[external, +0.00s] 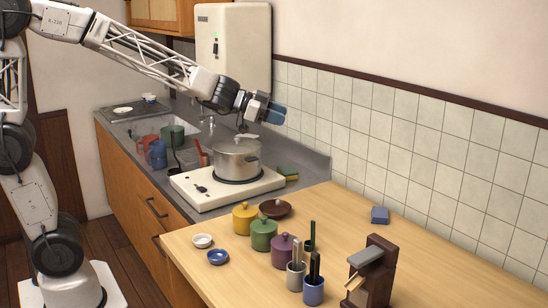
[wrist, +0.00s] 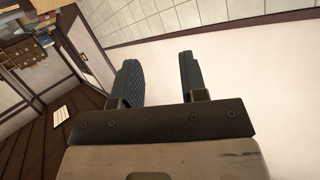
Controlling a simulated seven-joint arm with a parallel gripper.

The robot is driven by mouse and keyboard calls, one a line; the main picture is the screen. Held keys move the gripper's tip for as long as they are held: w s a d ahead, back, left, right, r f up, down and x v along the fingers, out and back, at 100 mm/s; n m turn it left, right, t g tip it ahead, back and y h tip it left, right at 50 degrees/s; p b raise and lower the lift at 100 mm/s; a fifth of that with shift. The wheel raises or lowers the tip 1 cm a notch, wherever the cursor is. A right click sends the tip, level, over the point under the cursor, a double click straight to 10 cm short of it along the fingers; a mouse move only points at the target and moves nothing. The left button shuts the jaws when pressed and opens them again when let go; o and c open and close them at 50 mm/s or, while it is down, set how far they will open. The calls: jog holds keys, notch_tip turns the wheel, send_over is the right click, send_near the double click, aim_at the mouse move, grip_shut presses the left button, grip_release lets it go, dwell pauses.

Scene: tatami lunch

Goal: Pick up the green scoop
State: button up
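A slim dark-green upright piece (external: 310,240), which may be the green scoop, shows on the wooden table behind the utensil cups; its lower part is hidden and its shape is too small to be sure of. My gripper (external: 277,112) is raised high above the stove and pot, far from the table things. In the wrist view my gripper (wrist: 163,78) has its two fingers apart with nothing between them.
A steel pot (external: 237,160) stands on the white stove (external: 200,198). Yellow (external: 245,219), green (external: 264,236) and purple (external: 284,252) lidded jars stand close together. A white cup (external: 296,277) and a blue cup (external: 313,292) hold dark-handled utensils. A brown stand (external: 378,280) is at right. The table's back right is mostly clear.

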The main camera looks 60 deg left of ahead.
jog(key=shift+d+f+m+g+h, duration=2.15)
jog(key=shift+d+f+g, duration=1.05)
jog(key=shift+d, duration=1.55)
notch_tip(320, 180, down, 22)
jog(key=shift+s+r, duration=0.15)
jog(key=shift+s, duration=0.2)
jog(key=shift+x, duration=1.2)
jog(key=shift+d, duration=0.1)
send_over(312, 247)
jog(key=shift+w+a+f, duration=0.15)
jog(key=shift+f, duration=0.4)
jog(key=shift+w+a+f, duration=0.1)
jog(key=shift+f, duration=0.4)
jog(key=shift+c, duration=0.2)
